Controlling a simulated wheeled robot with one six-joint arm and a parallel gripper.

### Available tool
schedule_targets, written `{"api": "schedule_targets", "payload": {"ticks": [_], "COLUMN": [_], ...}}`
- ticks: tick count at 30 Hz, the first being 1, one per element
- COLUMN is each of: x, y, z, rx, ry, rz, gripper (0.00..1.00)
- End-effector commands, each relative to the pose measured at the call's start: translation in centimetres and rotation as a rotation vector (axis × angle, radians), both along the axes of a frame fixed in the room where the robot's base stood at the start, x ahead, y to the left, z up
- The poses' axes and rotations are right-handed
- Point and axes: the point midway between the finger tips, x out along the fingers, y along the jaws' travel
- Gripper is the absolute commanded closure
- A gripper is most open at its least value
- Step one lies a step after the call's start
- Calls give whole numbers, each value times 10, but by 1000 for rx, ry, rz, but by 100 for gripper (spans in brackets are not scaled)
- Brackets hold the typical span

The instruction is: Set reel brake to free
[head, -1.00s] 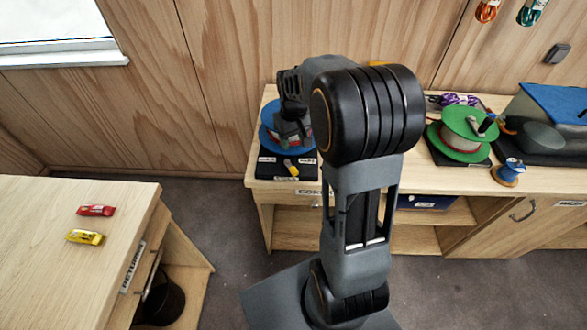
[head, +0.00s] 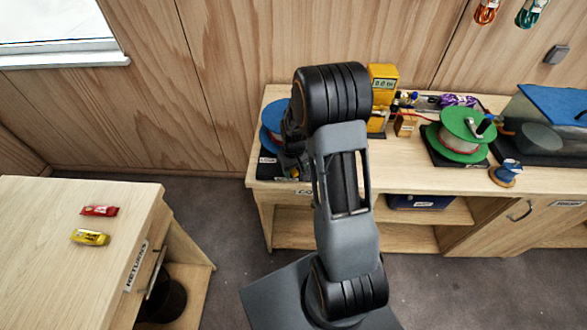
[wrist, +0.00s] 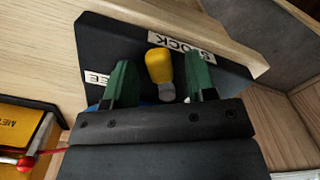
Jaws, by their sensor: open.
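The reel brake lever has a yellow knob (wrist: 159,65) on a grey stem and stands over a black base plate (wrist: 105,40).
A yellow meter box (head: 383,78) stands right of the blue reel; it also shows in the wrist view (wrist: 20,130) with a red cord near it. A green reel (head: 460,135) and small blue spool (head: 507,172) sit farther right. A returns counter (head: 50,220) holds red and yellow items.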

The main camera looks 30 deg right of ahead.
Motion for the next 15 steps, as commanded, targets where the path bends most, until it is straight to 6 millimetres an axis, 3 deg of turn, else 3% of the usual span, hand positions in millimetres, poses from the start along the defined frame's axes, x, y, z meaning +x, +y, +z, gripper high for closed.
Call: {"api": "schedule_targets", "payload": {"ticks": [10, 15], "x": [0, 0], "y": [0, 0], "z": [-3, -2], "rx": [0, 0], "ry": [-1, -1], "rz": [0, 0], "gripper": [49, 65]}}
